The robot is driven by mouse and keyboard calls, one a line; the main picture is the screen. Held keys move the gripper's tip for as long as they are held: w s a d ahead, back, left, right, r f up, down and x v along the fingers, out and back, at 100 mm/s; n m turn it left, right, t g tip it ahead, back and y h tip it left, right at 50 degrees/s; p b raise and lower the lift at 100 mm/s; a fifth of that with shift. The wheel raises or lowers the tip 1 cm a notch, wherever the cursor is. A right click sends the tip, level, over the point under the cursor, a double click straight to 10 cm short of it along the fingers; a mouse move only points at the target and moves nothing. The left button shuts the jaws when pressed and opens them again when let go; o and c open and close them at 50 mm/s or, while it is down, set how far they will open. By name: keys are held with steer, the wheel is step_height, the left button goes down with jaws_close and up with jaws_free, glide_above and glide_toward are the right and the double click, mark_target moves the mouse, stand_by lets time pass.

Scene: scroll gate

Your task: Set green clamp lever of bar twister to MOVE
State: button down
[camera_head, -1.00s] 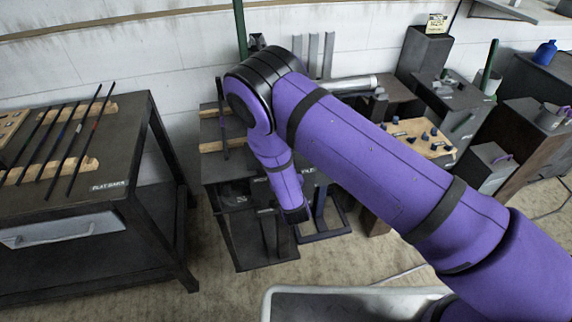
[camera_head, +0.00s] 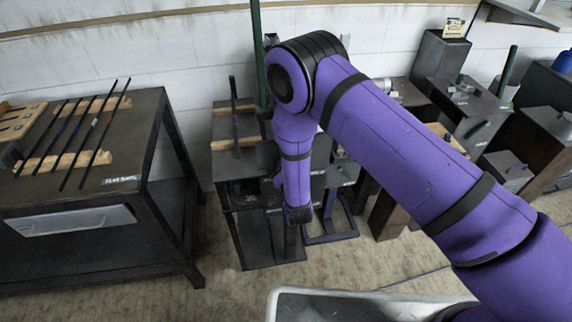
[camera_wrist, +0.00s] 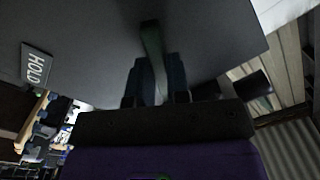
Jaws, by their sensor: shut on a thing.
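In the wrist view, my gripper (camera_wrist: 156,80) is shut on a dull green lever (camera_wrist: 152,42), whose bar runs up between the two dark fingers. The lever lies against a dark grey panel (camera_wrist: 90,35), the machine's face. A plate reading HOLD (camera_wrist: 37,67) is on this panel at the left, apart from the lever. No MOVE label can be read. In the head view, my purple arm hides the lever and fingers; its wrist end is low beside a dark machine stand (camera_head: 262,240).
A dark table (camera_head: 150,120) with several thin bars on wooden racks stands at the left. A tall green post (camera_head: 257,50) rises behind my arm. Dark cabinets (camera_head: 440,65) and another green lever (camera_head: 507,72) stand at the right. Bare floor (camera_head: 215,225) lies between table and stand.

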steer(key=shift+a, duration=0.1)
steer(key=c, duration=1.1)
jaws_free()
steer(key=shift+s, duration=0.15)
steer(key=v, duration=1)
steer(key=shift+s, duration=0.3)
